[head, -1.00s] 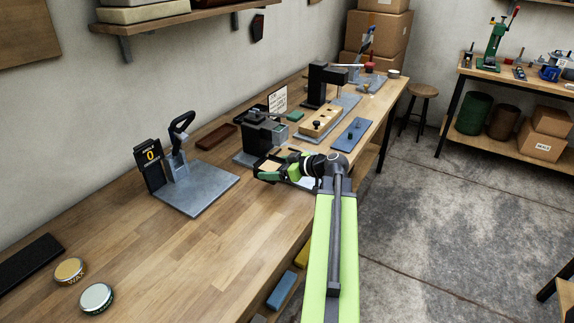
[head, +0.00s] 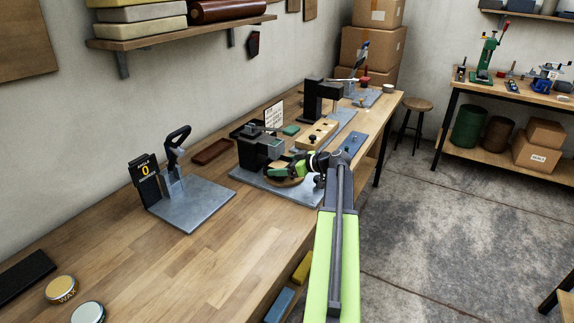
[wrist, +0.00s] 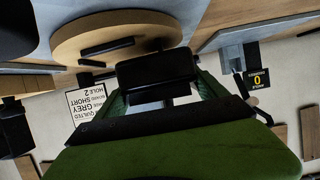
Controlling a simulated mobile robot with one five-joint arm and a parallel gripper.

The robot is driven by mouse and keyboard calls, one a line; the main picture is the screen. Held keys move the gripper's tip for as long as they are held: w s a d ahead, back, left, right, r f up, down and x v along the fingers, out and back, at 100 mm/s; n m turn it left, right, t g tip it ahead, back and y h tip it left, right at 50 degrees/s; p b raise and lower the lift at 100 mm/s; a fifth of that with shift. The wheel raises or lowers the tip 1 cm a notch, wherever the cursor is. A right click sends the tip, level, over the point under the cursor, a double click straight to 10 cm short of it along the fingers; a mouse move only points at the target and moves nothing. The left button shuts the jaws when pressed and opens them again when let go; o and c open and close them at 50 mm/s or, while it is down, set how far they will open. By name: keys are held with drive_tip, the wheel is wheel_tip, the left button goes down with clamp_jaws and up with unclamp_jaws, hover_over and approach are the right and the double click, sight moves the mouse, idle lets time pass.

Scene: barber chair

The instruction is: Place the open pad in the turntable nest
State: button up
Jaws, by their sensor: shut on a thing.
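The turntable is a round wooden disc (head: 284,180) on a grey base plate beside a black machine. In the wrist view, the disc (wrist: 90,28) fills the top left, with dark bars on its face. My gripper (head: 300,168) is green and black and is over the disc. In the wrist view my gripper (wrist: 155,88) is shut on a dark block-like piece (wrist: 152,72), which I take for the open pad. The piece appears close to the disc's edge; I cannot tell whether they touch. My gripper and arm hide part of the disc in the head view.
The black machine (head: 256,146) stands just behind the disc. A counter stand (head: 185,195) showing "0" is to the left. A drilled wooden block (head: 317,134) and a blue plate (head: 350,143) lie beyond.

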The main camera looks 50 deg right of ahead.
sight(287, 164)
drive_tip(key=shift+w+d, duration=0.15)
drive_tip(key=shift+d, duration=0.4)
drive_tip(key=d, duration=0.1)
drive_tip(key=w+d, duration=0.1)
drive_tip(key=d, duration=0.1)
drive_tip(key=shift+d, duration=0.1)
drive_tip(key=shift+s+f+b, duration=0.15)
drive_tip(key=shift+f+b, duration=0.8)
drive_tip(key=shift+r, duration=0.2)
drive_tip(key=shift+f, duration=0.15)
drive_tip(key=o, duration=1.7)
